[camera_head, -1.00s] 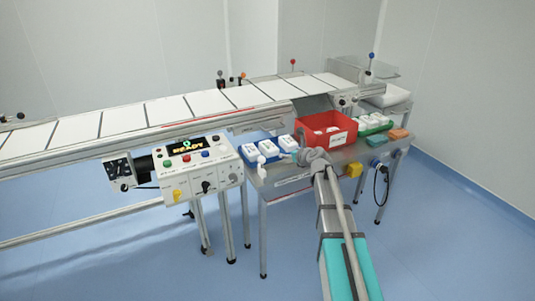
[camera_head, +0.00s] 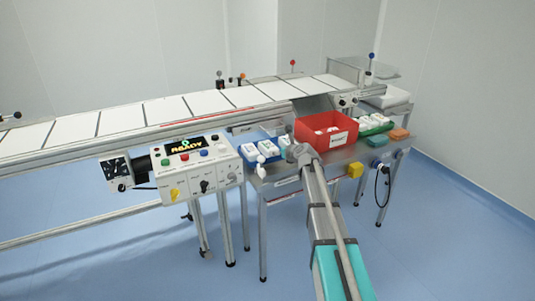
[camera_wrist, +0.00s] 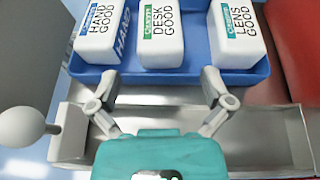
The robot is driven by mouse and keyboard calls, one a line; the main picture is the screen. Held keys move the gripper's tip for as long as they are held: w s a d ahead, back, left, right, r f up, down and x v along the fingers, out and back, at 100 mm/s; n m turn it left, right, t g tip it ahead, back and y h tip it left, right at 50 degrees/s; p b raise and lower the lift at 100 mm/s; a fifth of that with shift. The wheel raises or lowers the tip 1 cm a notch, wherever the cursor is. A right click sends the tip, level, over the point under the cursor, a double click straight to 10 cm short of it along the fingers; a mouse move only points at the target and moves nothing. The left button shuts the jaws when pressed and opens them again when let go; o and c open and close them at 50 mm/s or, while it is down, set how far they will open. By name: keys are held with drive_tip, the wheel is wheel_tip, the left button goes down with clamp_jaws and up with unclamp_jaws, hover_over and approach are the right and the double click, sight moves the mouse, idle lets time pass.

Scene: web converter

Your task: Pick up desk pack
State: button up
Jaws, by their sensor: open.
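The desk pack is a white block with a green band, lettered "DESK GOOD" (camera_wrist: 162,38), in the wrist view. It stands in the middle of a blue tray (camera_wrist: 180,84), between the "HAND GOOD" pack (camera_wrist: 102,28) and the "LENS GOOD" pack (camera_wrist: 238,36). My gripper (camera_wrist: 157,80) is open and empty, its fingers spread on the near side of the desk pack, roughly in line with it. In the head view my gripper (camera_head: 294,152) is at the right end of the blue tray and partly hides it.
A red bin (camera_head: 342,143) stands just right of the blue tray, with a green tray (camera_head: 366,132) of packs beyond it. A metal channel (camera_wrist: 270,128) runs along the near side of the blue tray. A white ball-ended knob (camera_wrist: 22,126) is at the left. The conveyor (camera_head: 190,106) runs behind.

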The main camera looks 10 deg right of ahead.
sight(273, 149)
drive_tip(key=shift+w+a+f, duration=0.15)
drive_tip(key=shift+w, duration=0.25)
drive_tip(key=shift+f+b+x, duration=0.1)
drive_tip(key=shift+b+x, duration=0.55)
drive_tip(key=shift+x, duration=0.7)
drive_tip(key=shift+f+b+x, duration=0.15)
drive_tip(key=shift+b+x, duration=0.45)
drive_tip(key=shift+x, duration=0.7)
drive_tip(key=shift+s, duration=0.15)
drive_tip(key=c, duration=1)
